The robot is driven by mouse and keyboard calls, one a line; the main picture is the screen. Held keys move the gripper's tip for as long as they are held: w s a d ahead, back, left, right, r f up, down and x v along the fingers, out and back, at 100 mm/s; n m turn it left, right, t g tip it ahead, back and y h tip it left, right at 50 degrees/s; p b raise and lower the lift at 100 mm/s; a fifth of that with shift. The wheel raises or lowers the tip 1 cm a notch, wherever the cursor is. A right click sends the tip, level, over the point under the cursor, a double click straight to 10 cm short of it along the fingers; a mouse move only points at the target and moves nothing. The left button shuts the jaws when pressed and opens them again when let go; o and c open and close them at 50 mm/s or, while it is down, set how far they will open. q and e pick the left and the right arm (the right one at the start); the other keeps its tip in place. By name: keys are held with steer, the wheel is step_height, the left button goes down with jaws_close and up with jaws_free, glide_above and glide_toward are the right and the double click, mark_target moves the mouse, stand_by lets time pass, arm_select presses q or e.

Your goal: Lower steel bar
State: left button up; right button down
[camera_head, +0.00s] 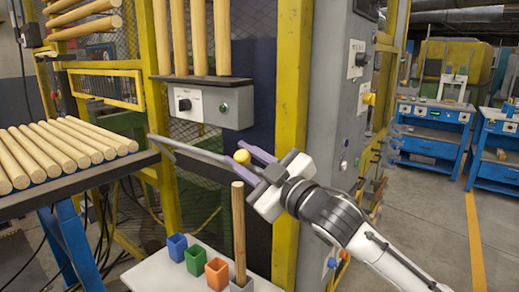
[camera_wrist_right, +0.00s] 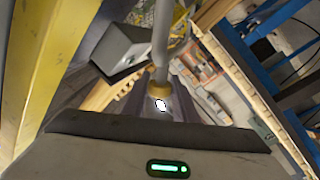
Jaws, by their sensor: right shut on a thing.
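The steel bar (camera_head: 195,154) is a long grey rod that slants from upper left down to a yellow knob at its right end. My right gripper (camera_head: 246,163) is shut on the bar at this knob, with one purple finger on each side of it. In the right wrist view the grey bar (camera_wrist_right: 161,38) runs away from the yellow collar (camera_wrist_right: 158,92) between my fingers. My left gripper is out of view.
Below, a white board (camera_head: 150,277) carries blue, green, orange (camera_head: 217,274) and grey cups. A wooden rod (camera_head: 238,230) stands upright in the grey cup, just under my gripper. A rack of wooden rods (camera_head: 55,150) is at left. A yellow post (camera_head: 292,110) stands behind my gripper.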

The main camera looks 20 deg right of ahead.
arm_select(q)
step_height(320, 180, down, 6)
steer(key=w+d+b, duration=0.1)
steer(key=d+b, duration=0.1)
steer(key=b, duration=0.7)
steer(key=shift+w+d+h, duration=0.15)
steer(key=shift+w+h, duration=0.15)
arm_select(e)
steer(key=s+a+f+n+y, duration=0.2)
steer(key=a+f+n, duration=0.1)
steer(key=f+n, duration=0.3)
steer(key=s+a+f+n+y, duration=0.2)
steer(key=a+f+n, duration=0.1)
steer(key=f+n, duration=0.4)
step_height(320, 180, down, 3)
steer(key=shift+s+r, duration=0.2)
steer(key=shift+s, duration=0.05)
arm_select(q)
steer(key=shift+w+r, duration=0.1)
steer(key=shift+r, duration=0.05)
arm_select(e)
steer(key=shift+a+f, duration=0.1)
steer(key=c, duration=1.4)
jaws_free()
steer(key=shift+c, duration=0.2)
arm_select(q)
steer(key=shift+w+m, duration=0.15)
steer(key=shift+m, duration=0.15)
